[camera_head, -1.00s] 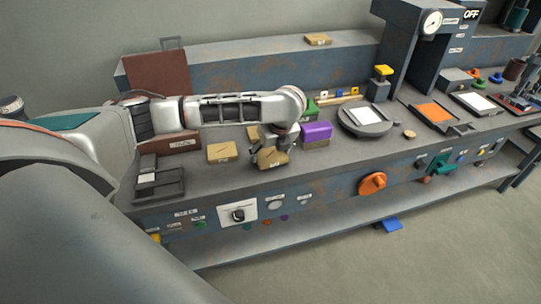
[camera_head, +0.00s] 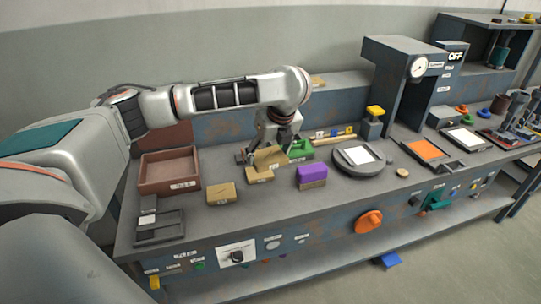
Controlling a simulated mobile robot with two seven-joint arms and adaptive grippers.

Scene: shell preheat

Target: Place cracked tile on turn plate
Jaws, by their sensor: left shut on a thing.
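My left gripper (camera_head: 271,151) is shut on a tan tile (camera_head: 268,158), held above the bench. Any crack on this tile is too small to make out. A second tan tile (camera_head: 259,177) lies on the bench just below it in the picture. A third tan tile (camera_head: 221,193) lies further left. The round grey turn plate (camera_head: 379,166), with a white square (camera_head: 357,156) on top, stands to the right of the gripper, apart from it. My right gripper is not in view.
A purple block (camera_head: 311,173) stands between the tiles and the plate. A green object (camera_head: 301,149) is close behind the gripper. A brown open tray (camera_head: 169,187) stands at left. A grey press-like housing (camera_head: 388,75) rises behind the plate. An orange pad (camera_head: 425,148) lies at right.

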